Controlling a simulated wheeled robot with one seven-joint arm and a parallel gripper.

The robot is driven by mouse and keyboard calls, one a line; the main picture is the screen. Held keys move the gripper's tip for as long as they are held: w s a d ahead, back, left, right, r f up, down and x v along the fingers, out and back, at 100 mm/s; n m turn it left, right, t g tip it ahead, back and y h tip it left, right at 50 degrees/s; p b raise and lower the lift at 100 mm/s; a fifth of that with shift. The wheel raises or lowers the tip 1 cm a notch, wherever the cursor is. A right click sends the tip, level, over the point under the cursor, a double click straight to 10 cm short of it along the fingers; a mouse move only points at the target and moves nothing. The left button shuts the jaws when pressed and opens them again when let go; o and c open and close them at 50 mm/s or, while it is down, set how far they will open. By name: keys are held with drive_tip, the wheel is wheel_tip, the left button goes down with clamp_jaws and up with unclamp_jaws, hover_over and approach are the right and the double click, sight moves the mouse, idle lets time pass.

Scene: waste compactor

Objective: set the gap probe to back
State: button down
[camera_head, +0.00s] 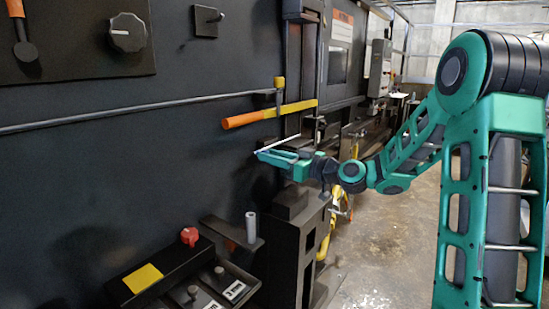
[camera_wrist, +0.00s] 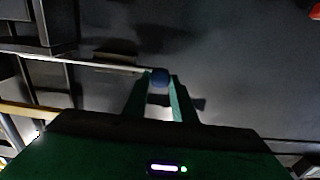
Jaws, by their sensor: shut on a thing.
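A thin pale rod (camera_head: 284,142), which appears to be the gap probe, slants from my gripper up and right toward the dark machine column in the head view. In the wrist view the rod (camera_wrist: 112,63) runs left from a dark blue round knob (camera_wrist: 160,76). My gripper (camera_head: 268,155) is beside the dark machine wall. In the wrist view its fingers (camera_wrist: 160,88) stand on either side of the knob, shut on it. The far end of the rod and its mounting are not clear.
An orange and yellow lever (camera_head: 268,114) and a long grey rail (camera_head: 130,114) are above my gripper. A ledge below left carries a red knob (camera_head: 189,236) and a grey peg (camera_head: 251,226). A dark pedestal (camera_head: 290,232) stands beneath my gripper. Open floor (camera_head: 385,245) lies to the right.

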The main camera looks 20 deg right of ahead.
drive_tip(key=s+a, duration=0.2)
drive_tip(key=a, duration=0.1)
drive_tip(key=shift+s+a, duration=0.3)
drive_tip(key=c, duration=1.5)
unclamp_jaws()
drive_tip(key=shift+s+a, duration=0.1)
drive_tip(key=shift+o, duration=0.2)
drive_tip(key=v, duration=1)
drive_tip(key=shift+s+d, duration=0.2)
drive_tip(key=shift+d, duration=0.1)
drive_tip(key=shift+f, duration=0.1)
